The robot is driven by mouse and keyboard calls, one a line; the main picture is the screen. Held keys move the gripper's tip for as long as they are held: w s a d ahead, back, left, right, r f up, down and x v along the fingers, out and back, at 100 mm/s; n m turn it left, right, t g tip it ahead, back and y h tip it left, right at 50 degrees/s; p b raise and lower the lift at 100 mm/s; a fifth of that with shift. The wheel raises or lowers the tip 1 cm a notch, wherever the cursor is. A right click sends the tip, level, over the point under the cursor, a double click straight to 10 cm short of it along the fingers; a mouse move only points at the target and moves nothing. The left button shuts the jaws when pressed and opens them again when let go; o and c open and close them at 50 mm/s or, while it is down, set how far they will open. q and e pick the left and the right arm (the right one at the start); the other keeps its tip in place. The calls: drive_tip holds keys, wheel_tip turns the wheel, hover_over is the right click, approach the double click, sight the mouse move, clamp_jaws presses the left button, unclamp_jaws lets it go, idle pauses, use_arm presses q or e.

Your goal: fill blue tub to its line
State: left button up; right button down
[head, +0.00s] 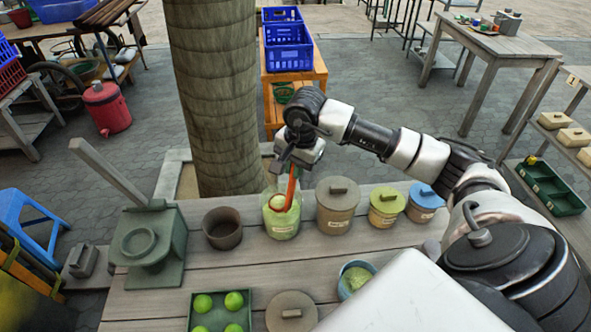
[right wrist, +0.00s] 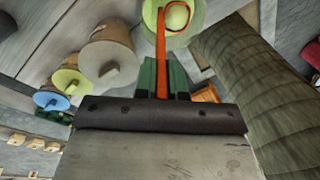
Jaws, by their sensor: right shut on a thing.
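My right gripper (head: 294,165) is shut on the handle of an orange scoop (head: 290,190). The scoop points down into an open clear jar (head: 284,230) of pale green stuff. In the right wrist view the orange handle (right wrist: 162,60) runs between my green fingertips (right wrist: 163,80), and a pale green rounded lump (right wrist: 177,17) shows at the scoop's bowl. A small blue tub (head: 343,272) stands open nearer to me and holds green stuff. Its line cannot be made out, and my white arm part hides some of it. My left gripper is not in view.
Right of the jar stand a brown lidded pot (head: 337,212), a yellow-green lidded tub (head: 384,212) and a blue-lidded tub (head: 424,203). Left are a brown bowl (head: 222,228) and a green press (head: 150,245). A green tray (head: 205,325) holds green balls. A trunk (head: 215,90) rises behind.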

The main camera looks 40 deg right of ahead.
drive_tip(key=shift+r+p, duration=1.9)
drive_tip(key=shift+r, duration=2)
